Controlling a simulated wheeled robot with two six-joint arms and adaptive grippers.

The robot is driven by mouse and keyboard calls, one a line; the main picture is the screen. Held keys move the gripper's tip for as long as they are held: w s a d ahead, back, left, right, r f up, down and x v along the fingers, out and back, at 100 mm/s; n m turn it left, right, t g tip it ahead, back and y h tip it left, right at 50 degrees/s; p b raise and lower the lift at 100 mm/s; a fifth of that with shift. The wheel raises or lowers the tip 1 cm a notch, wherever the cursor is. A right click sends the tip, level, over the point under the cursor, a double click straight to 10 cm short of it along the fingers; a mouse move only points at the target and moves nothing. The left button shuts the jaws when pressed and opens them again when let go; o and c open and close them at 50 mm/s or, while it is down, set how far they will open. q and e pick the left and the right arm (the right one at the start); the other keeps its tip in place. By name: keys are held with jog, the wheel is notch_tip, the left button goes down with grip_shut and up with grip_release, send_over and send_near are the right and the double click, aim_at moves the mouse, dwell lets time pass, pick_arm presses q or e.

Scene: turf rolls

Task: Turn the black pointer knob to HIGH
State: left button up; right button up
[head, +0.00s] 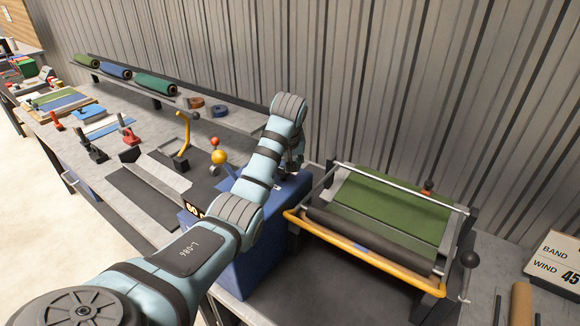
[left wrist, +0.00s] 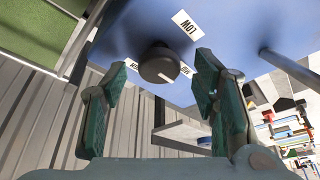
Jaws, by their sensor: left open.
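The black pointer knob (left wrist: 160,64) is in the middle of the left wrist view, on a blue panel (left wrist: 130,28). A white LOW label (left wrist: 187,25) shows upside down above it. Two more white labels lie beside the knob, one partly hidden at its left (left wrist: 131,65) and one at its right (left wrist: 186,69); I cannot read them surely. My left gripper (left wrist: 160,82) is open, one green finger on each side of the knob, with gaps visible. In the head view my left gripper (head: 294,163) is mostly hidden by my arm above the blue box (head: 262,238). My right gripper does not show.
A roller frame (head: 370,254) with a yellow bar and green turf stands right of the blue box. A yellow ball knob (head: 219,157) and a yellow lever (head: 184,131) stand to its left. A shelf with turf rolls (head: 155,84) runs along the corrugated wall.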

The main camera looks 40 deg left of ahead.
pick_arm(q)
jog(key=shift+f, duration=0.3)
jog(key=shift+w, duration=0.15)
jog(key=c, duration=1.2)
jog(key=shift+o, duration=0.2)
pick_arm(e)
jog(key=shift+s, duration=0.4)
pick_arm(q)
jog(key=shift+m, duration=0.3)
jog(key=m+t+h, duration=0.1)
jog(key=m, duration=0.2)
jog(key=shift+a, duration=0.2)
jog(key=m+h, duration=0.1)
jog(key=m, duration=0.2)
jog(key=m+h, duration=0.1)
jog(key=m, duration=0.1)
jog(key=shift+a+m+t, duration=0.15)
jog(key=shift+m+t, duration=0.15)
jog(key=shift+m, duration=0.1)
jog(key=m+h, duration=0.2)
jog(key=m, duration=0.2)
jog(key=shift+a+m, duration=0.1)
jog(key=shift+m, duration=0.2)
jog(key=shift+a+m+g+h, duration=0.1)
jog(key=shift+m+g+h, duration=0.55)
jog(key=shift+m, duration=1.25)
